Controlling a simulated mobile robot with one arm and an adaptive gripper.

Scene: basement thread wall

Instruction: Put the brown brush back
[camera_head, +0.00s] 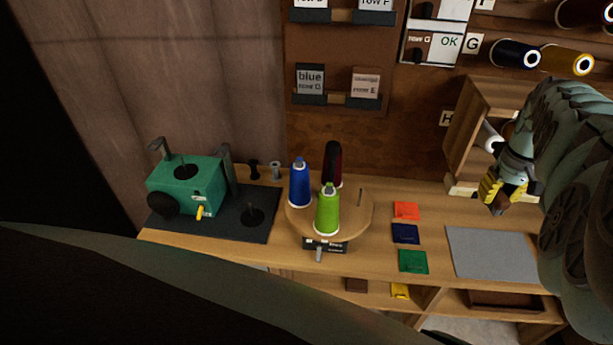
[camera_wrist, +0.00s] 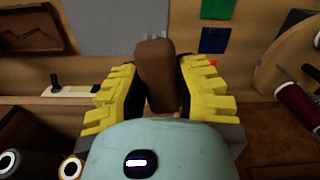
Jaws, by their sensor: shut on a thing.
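The brown brush (camera_wrist: 155,75) is between the yellow fingers of my gripper (camera_wrist: 155,95) in the wrist view, and the gripper is shut on it. In the head view my gripper (camera_head: 503,190) is at the right, in front of the small wooden cabinet and above the back of the bench near the grey mat (camera_head: 490,252). Only a small brown bit of the brush (camera_head: 499,206) shows there, below the fingers.
A round wooden stand (camera_head: 355,212) holds blue, green and dark red thread cones. A green machine (camera_head: 187,185) stands at left. Orange, navy and green swatches (camera_head: 413,262) lie beside the mat. A wooden cabinet (camera_head: 470,125) and wall-mounted spools (camera_head: 515,54) are close to my arm.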

